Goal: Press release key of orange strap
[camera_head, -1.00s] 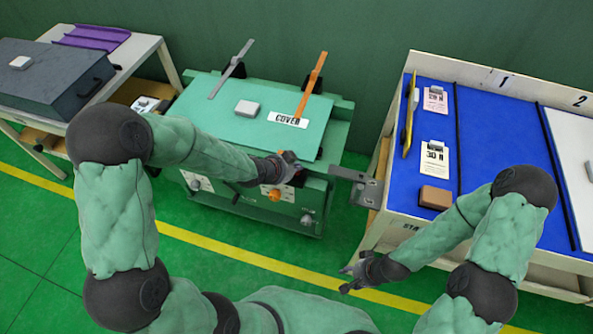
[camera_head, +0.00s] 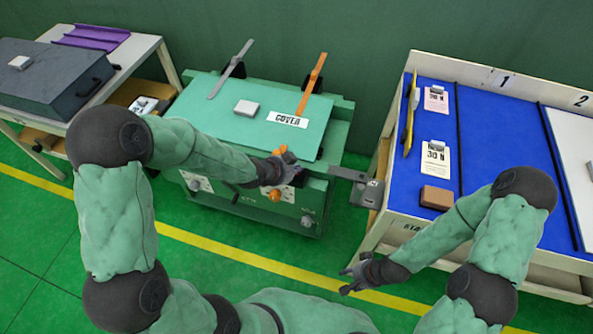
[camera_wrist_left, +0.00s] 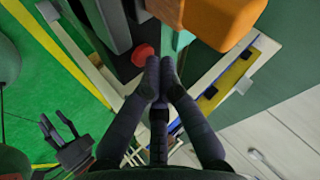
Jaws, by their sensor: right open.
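The orange strap (camera_head: 312,84) lies slanted over the back right of the green box's cover (camera_head: 215,118). My left gripper (camera_head: 284,168) is at the front of the box, its fingertips together with nothing between them. An orange part (camera_head: 283,150) shows just above it; a large orange block (camera_wrist_left: 218,18) is close beyond the fingertips in the left wrist view. A red round button (camera_wrist_left: 143,55) is just left of my left gripper (camera_wrist_left: 160,72) there. Contact cannot be told. My right gripper (camera_head: 352,275) is open and empty over the floor.
A grey strap (camera_head: 232,68) lies at the cover's back left. An orange knob (camera_head: 274,195) sits low on the box front. A grey bracket (camera_head: 366,188) stands between the box and the blue-topped table (camera_head: 505,150). A dark case (camera_head: 50,80) rests on the left bench.

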